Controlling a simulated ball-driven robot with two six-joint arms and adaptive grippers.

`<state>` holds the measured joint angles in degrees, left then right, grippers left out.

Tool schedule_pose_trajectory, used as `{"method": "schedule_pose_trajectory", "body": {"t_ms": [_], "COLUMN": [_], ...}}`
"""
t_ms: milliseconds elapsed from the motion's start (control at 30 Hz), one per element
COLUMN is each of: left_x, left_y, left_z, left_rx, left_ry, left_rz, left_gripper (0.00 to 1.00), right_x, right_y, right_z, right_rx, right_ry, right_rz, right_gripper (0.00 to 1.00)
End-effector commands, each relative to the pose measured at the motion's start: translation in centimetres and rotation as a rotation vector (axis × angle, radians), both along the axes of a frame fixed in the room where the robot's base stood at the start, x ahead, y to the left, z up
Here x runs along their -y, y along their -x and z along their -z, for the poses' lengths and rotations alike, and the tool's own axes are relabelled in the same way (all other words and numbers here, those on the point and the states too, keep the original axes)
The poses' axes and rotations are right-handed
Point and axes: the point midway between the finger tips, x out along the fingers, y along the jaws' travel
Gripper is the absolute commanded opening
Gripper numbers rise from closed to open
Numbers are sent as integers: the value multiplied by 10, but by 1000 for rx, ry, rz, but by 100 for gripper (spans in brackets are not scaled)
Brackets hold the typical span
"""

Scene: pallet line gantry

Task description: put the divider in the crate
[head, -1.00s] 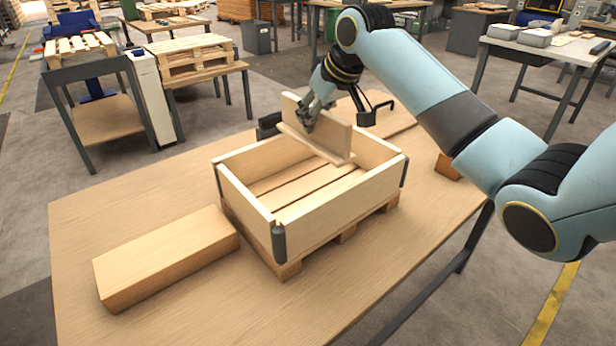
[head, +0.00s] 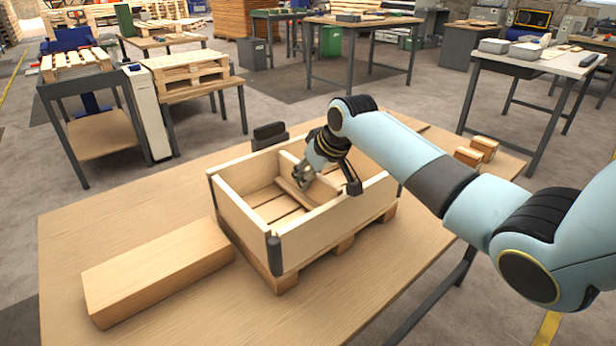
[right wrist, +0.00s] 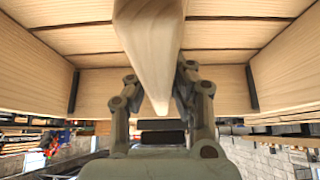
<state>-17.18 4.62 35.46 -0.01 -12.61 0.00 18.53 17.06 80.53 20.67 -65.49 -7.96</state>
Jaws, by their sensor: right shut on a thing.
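The open wooden crate (head: 335,228) with dark corner brackets stands on a small pallet (head: 344,246) on the table. The wooden divider (head: 289,190) is inside the crate's outline, low between its walls and crossing the slatted floor. My right gripper (head: 304,179) is shut on it from above. In the right wrist view the divider (right wrist: 148,45) runs between the two fingers (right wrist: 158,88), with crate walls on both sides. The arm and gripper hide part of the divider, so I cannot tell whether it touches the floor. My left gripper is not in view.
A long wooden beam (head: 155,273) lies on the table left of the crate. A dark block (head: 269,135) stands just behind the crate. Small wooden blocks (head: 468,156) lie at the right rear.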

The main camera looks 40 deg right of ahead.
Motion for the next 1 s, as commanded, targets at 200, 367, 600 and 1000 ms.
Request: {"method": "schedule_pose_trajectory", "body": {"t_ms": [200, 367, 600, 1000], "left_x": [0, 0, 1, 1], "left_y": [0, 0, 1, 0], "left_z": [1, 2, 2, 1], "left_rx": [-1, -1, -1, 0], "left_ry": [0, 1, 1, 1], "left_rz": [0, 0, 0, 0], "left_gripper": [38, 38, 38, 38], "right_x": [0, 0, 0, 0], "right_y": [0, 0, 0, -1], "right_z": [6, 11, 12, 7], "right_rx": [0, 0, 0, 4], "right_ry": [-1, -1, -1, 1], "right_rz": [1, 1, 1, 1], "right_gripper": [0, 0, 32, 41]}}
